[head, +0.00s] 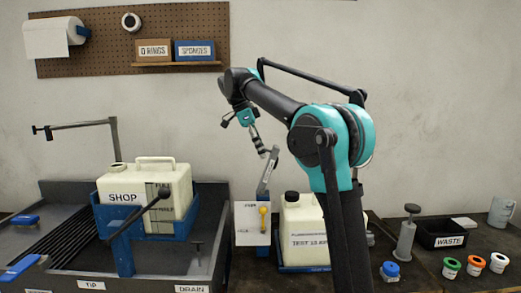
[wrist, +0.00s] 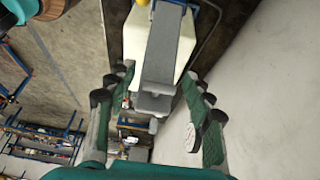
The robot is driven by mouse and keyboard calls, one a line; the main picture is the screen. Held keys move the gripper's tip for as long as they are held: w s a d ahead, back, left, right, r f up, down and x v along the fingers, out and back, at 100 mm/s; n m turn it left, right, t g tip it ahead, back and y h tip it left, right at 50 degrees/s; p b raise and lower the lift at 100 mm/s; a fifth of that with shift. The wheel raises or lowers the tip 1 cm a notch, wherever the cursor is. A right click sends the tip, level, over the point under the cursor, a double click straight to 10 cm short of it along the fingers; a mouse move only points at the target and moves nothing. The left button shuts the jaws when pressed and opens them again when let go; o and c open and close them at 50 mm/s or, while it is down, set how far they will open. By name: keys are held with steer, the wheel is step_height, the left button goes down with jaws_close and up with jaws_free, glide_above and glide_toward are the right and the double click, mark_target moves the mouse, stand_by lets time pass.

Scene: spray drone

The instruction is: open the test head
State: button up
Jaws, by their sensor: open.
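A stand with a white labelled panel (head: 246,230) and a yellow lever (head: 263,218) is in the middle of the head view; it seems to be the test head. The lever hangs downward, and the panel's lettering is too small to read. A grey arm (head: 266,177) rises from the stand, leaning right. My gripper (head: 266,153) is just above this arm's top end. In the wrist view, my gripper (wrist: 160,105) is open, with a grey bar (wrist: 166,55) and its blocky end between the spread fingers. I cannot tell whether the fingers touch it.
A white test jug (head: 300,225) with a black cap stands right of the panel. A black waste bin (head: 440,236) and several coloured caps (head: 475,264) are at right.

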steer(key=shift+r, duration=0.1)
steer(key=v, duration=1.1)
steer(key=shift+a+r, duration=0.15)
steer(key=shift+r, duration=0.2)
steer(key=shift+a, duration=0.1)
